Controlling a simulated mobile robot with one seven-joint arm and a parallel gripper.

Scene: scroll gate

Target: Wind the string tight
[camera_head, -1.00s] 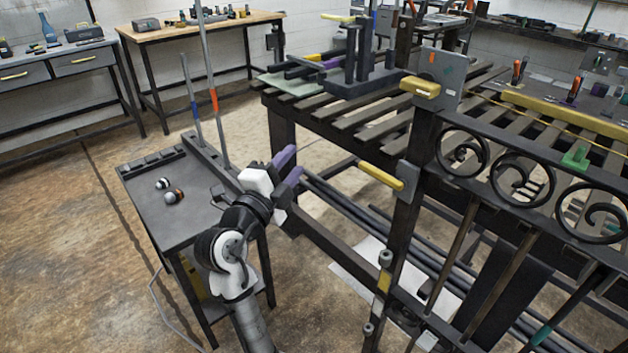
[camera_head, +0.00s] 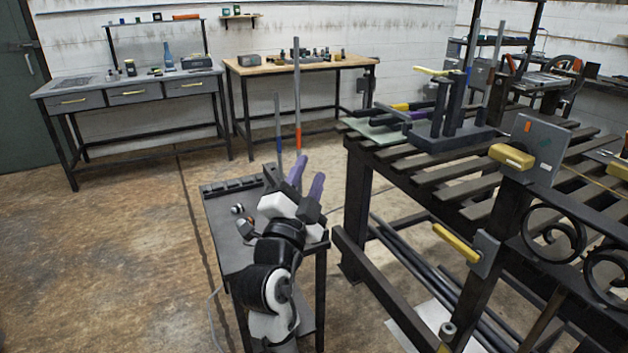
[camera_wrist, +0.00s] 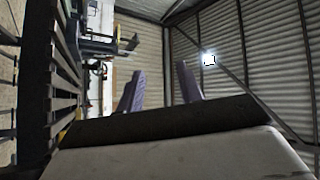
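A thin yellowish string (camera_head: 578,171) runs along the slatted bench near the right edge of the head view; its far end is out of view. A grey plate with a yellow handle (camera_head: 512,156) stands beside it on the gate post. A second yellow handle (camera_head: 456,243) sits lower on a grey bracket on that post. I cannot tell which part winds the string. My gripper (camera_head: 311,168), with purple fingers, is open and empty above the small dark table, well left of the handles. In the wrist view the fingers (camera_wrist: 160,90) stand apart with nothing between them.
The small dark table (camera_head: 222,222) holds little round items and upright rods (camera_head: 298,100) close to my gripper. The slatted bench (camera_head: 440,180) and black scroll gate (camera_head: 555,235) stand to the right. Open floor (camera_head: 120,250) lies to the left.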

